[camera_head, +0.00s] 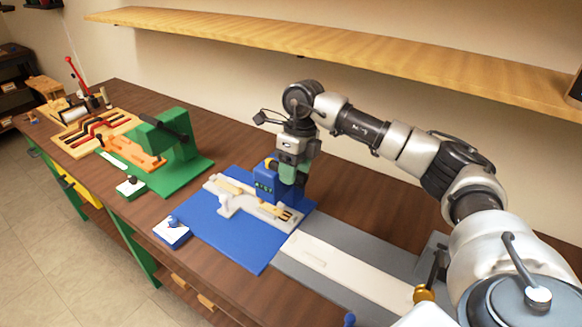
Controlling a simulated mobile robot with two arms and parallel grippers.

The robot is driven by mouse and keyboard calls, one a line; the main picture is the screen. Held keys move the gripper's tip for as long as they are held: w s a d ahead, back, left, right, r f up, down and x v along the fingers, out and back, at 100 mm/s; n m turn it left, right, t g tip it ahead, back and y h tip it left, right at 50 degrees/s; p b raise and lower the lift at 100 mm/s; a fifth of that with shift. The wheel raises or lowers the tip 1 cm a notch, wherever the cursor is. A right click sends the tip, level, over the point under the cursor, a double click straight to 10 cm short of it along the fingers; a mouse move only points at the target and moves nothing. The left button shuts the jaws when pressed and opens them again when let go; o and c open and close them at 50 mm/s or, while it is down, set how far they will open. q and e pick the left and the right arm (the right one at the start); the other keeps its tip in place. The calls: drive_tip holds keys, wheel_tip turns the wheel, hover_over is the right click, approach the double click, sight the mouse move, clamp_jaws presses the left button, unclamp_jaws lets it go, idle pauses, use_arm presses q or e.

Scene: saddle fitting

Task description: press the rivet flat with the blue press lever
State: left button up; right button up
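The blue press (266,186) stands on a blue base plate (240,243) in the middle of the bench. A light grey fixture (232,204) with tan strips lies in front of it on the plate. I cannot make out the rivet at this size. My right gripper (288,172) points down at the top and right side of the blue press. Its fingertips are too small and covered to show whether they are open or shut. The blue lever does not show clearly; the gripper may cover it. My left gripper is not in view.
A green press (180,140) on a green plate stands to the left, with a wooden rack of tools (98,132) beyond it. A grey mat with a white strip (335,268) lies to the right. A wooden shelf (350,50) runs above.

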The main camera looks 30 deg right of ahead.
drive_tip(key=shift+w+r+p, duration=0.1)
drive_tip(key=shift+r+p, duration=0.25)
drive_tip(key=shift+r, duration=0.1)
drive_tip(key=r+p, duration=0.2)
drive_tip(key=r, duration=0.1)
drive_tip(key=d+r+p, duration=0.1)
drive_tip(key=r, duration=0.1)
drive_tip(key=shift+w, duration=0.15)
idle(0.6)
